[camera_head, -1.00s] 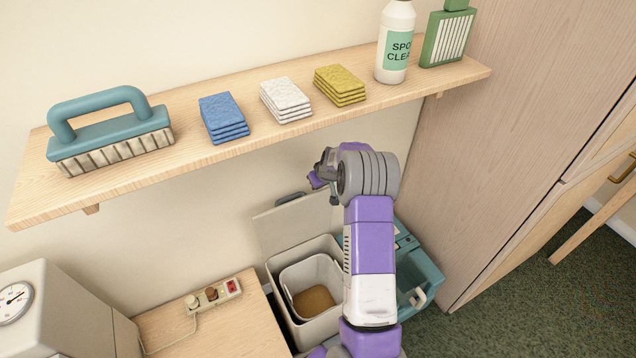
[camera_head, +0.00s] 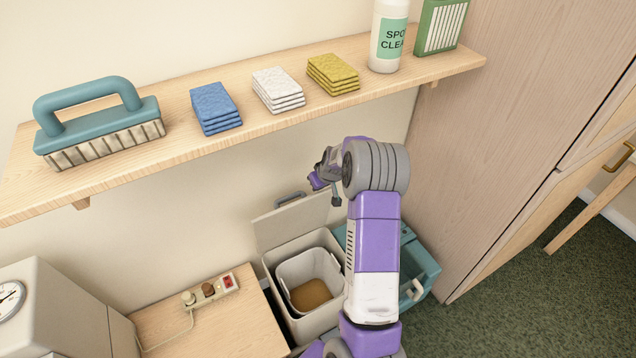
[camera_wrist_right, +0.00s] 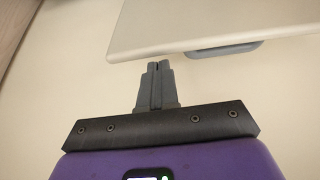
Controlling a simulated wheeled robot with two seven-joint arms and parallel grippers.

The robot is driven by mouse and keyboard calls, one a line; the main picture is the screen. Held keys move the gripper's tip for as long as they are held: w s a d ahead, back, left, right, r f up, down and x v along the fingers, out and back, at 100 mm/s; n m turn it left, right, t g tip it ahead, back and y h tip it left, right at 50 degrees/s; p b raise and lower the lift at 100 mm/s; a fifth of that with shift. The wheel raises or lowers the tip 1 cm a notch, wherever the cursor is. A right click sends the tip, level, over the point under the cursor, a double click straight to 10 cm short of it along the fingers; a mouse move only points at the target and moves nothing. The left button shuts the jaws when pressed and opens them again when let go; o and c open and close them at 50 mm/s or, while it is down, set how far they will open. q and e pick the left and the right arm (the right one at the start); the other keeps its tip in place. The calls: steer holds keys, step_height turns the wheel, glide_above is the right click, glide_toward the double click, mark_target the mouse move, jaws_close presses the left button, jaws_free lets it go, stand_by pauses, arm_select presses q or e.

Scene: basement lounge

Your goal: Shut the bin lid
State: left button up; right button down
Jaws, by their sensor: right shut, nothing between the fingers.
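The bin (camera_head: 298,328) stands on the floor below the shelf, with a grey inner bucket holding something brown. Its beige lid (camera_head: 285,226) stands raised at the back of the bin, with a dark handle (camera_head: 290,199) at its top edge. In the right wrist view the lid (camera_wrist_right: 200,25) is at upper right, with its grey handle (camera_wrist_right: 222,53) on the near edge. My right gripper (camera_wrist_right: 154,66) is shut and empty, beside the lid's edge and apart from the handle. In the head view my right gripper (camera_head: 318,180) is above and right of the lid. My left gripper is not in view.
A wooden shelf (camera_head: 235,132) above holds a brush (camera_head: 100,125), sponge stacks and a spray bottle (camera_head: 388,38). A teal container (camera_head: 418,262) stands right of the bin, by a tall cabinet (camera_head: 490,110). A low table (camera_head: 190,325) is at left.

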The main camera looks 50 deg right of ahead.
mark_target(324, 194)
steer(key=shift+s+a+f, duration=0.2)
steer(key=shift+s+f, duration=0.45)
steer(key=shift+f, duration=0.15)
steer(key=shift+s+a+b, duration=0.3)
steer(key=shift+s+b, duration=0.1)
steer(key=shift+s, duration=0.35)
steer(key=shift+s+f, duration=0.1)
steer(key=shift+s+a+b, duration=0.3)
steer(key=shift+s+b, duration=0.2)
steer(key=shift+s, duration=0.15)
steer(key=shift+s+a+f, duration=0.1)
steer(key=shift+s, duration=0.05)
steer(key=shift+s+a+f, duration=0.1)
steer(key=shift+s+a, duration=0.1)
steer(key=shift+s, duration=0.45)
